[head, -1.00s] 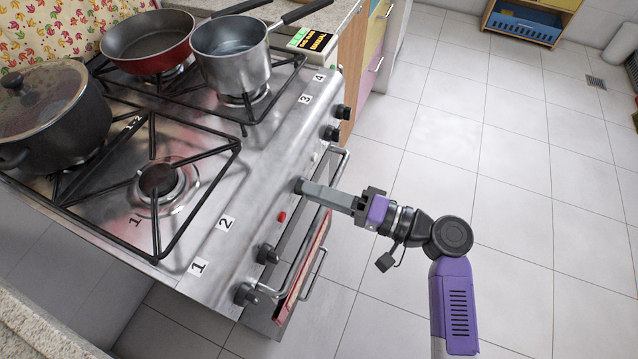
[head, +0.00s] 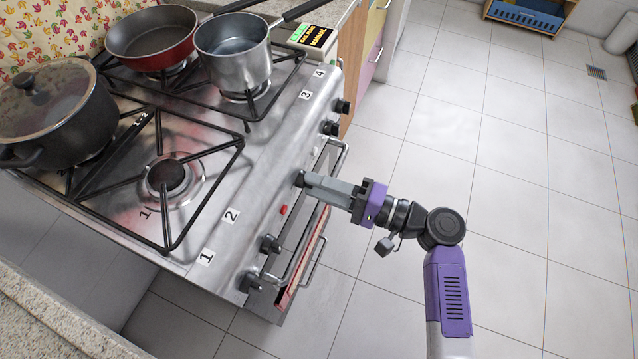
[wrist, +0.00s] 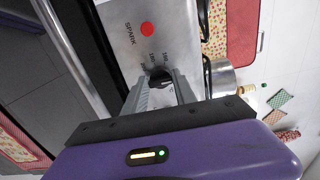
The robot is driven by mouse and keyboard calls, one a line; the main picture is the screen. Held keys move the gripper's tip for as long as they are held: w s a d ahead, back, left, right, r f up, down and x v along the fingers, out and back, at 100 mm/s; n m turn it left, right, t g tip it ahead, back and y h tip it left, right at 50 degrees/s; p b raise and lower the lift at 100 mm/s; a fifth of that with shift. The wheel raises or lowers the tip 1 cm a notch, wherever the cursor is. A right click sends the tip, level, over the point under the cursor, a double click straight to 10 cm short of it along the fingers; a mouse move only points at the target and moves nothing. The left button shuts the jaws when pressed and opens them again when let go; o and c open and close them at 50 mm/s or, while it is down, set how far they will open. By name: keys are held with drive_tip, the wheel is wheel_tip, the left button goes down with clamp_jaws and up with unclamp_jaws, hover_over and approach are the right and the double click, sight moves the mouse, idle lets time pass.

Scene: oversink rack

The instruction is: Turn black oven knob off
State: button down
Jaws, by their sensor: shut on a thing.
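The black oven knob (wrist: 159,77) sits on the steel front panel of the stove, between the fingertips of my gripper (wrist: 160,84) in the wrist view. In the head view my gripper (head: 304,180) reaches the middle of the panel from the right, and its fingers are shut on this knob. The fingers cover most of the knob in the head view. Its exact angle cannot be told. Markings on the panel beside it are too small to read fully.
A red button (head: 283,210) sits beside the knob. Burner knobs (head: 270,244) line the panel on both sides. The oven handle (head: 308,235) runs below. A black pot (head: 60,118), red pan (head: 150,40) and steel saucepan (head: 232,55) stand on the stove.

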drive_tip(key=c, duration=1)
unclamp_jaws()
drive_tip(key=v, duration=0.8)
